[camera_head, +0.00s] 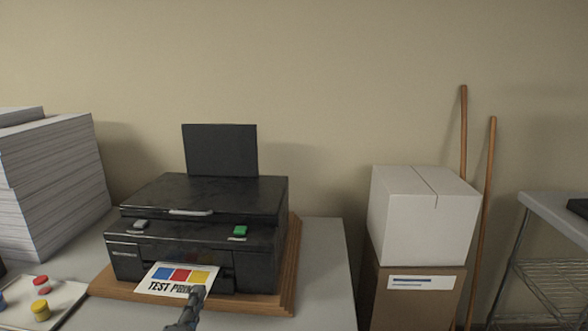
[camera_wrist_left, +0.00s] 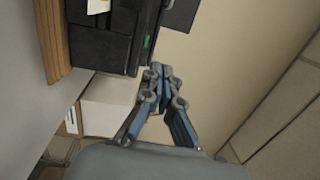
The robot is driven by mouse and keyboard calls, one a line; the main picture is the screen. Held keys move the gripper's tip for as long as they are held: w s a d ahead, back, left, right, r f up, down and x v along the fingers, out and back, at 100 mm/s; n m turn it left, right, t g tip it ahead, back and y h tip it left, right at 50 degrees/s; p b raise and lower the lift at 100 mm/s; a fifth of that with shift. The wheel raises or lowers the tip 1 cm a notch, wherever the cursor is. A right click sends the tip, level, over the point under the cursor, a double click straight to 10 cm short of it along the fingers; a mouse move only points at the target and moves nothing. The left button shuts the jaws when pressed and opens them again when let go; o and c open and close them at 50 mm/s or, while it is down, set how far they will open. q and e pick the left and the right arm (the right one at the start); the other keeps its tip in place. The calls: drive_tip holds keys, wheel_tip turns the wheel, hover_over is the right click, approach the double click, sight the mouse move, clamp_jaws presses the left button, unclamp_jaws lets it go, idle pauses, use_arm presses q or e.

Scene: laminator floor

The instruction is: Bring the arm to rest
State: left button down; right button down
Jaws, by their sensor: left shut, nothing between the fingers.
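My left gripper (camera_head: 195,297) shows at the bottom of the head view, in front of the black printer (camera_head: 195,235). Its tip overlaps the lower right of the printed test page (camera_head: 170,284) in the picture; whether they touch, I cannot tell. In the left wrist view the fingers of my left gripper (camera_wrist_left: 162,75) are together with nothing between them. The printer (camera_wrist_left: 100,45) also shows there, beyond the fingertips. My right gripper is not in view.
The printer stands on a wooden board (camera_head: 285,290) on a grey table (camera_head: 330,260). Paper stacks (camera_head: 50,185) and a tray (camera_head: 65,295) with small paint pots are at left. A white box (camera_head: 420,215) on a cardboard box (camera_head: 410,300), wooden poles (camera_head: 485,210) and a wire shelf (camera_head: 550,285) stand at right.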

use_arm(q)
drive_tip(key=s+a+f+n+g+y, duration=0.2)
drive_tip(key=s+a+f+n+g, duration=0.2)
drive_tip(key=s+f+n+g, duration=0.7)
drive_tip(key=s+d+f+n+g+h, duration=0.1)
drive_tip(key=s+f+n+g, duration=0.15)
drive_tip(key=s+f, duration=0.55)
drive_tip(key=s+d+f+n+g+h, duration=0.1)
drive_tip(key=s+d+f+n+g, duration=0.3)
drive_tip(key=s, duration=0.7)
wheel_tip(320, 180, down, 25)
drive_tip(key=a+m+b, duration=0.1)
drive_tip(key=a, duration=0.1)
drive_tip(key=s+a+f+b, duration=0.1)
drive_tip(key=s+a+f, duration=0.2)
drive_tip(key=s+f, duration=1.4)
wheel_tip(320, 180, down, 3)
drive_tip(key=shift+a+r, duration=0.15)
drive_tip(key=shift+m+g, duration=0.25)
